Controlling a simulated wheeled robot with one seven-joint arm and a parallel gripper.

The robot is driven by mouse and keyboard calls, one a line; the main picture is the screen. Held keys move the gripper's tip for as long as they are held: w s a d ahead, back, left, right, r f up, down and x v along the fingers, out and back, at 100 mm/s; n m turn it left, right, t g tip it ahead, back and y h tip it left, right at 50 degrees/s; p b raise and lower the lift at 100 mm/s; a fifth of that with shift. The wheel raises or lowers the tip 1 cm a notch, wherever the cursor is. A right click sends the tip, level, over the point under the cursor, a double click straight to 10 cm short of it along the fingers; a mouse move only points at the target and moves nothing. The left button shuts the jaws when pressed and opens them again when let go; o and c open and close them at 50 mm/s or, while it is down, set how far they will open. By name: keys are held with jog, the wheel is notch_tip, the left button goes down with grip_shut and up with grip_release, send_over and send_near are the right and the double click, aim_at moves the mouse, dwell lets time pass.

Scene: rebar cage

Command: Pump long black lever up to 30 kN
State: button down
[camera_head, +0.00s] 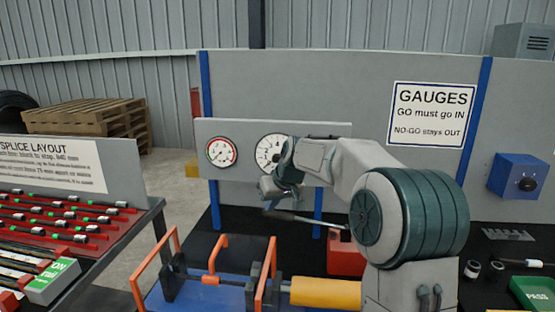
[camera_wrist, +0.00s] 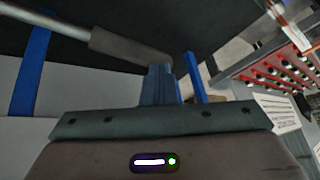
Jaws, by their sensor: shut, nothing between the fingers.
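The long lever (camera_head: 300,219) is a metal rod with a dark grip, rising leftward from a red pump body (camera_head: 346,256). In the wrist view its dark grip (camera_wrist: 128,46) runs across in front of the fingers, with the silver rod at upper left. My gripper (camera_head: 268,196) is shut and empty, just above the grip's free end in the head view. Its closed fingers (camera_wrist: 159,78) appear very close to the grip's end; I cannot tell if they touch. A large white gauge (camera_head: 269,154) is partly hidden by my arm; its reading is not legible.
A smaller gauge with a red and green band (camera_head: 221,152) is left of the large one. An orange-framed rig with a yellow cylinder (camera_head: 325,293) stands in front. A rack of red-trayed bars (camera_head: 60,225) is at left. A blue knob box (camera_head: 522,178) is at right.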

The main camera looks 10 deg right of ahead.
jog(key=shift+f, duration=0.15)
jog(key=shift+a+f+b, duration=0.1)
jog(key=shift+f+b, duration=0.35)
jog(key=shift+f, duration=0.1)
jog(key=shift+f+b, duration=0.5)
jog(key=shift+f, duration=0.25)
jog(key=shift+f+b, duration=0.3)
jog(key=shift+f, duration=0.1)
notch_tip(320, 180, up, 10)
jog(key=p, duration=0.7)
send_over(270, 216)
jog(key=s+d, duration=0.1)
jog(key=d, duration=0.2)
jog(key=shift+a+r, duration=0.1)
jog(key=shift+r, duration=0.05)
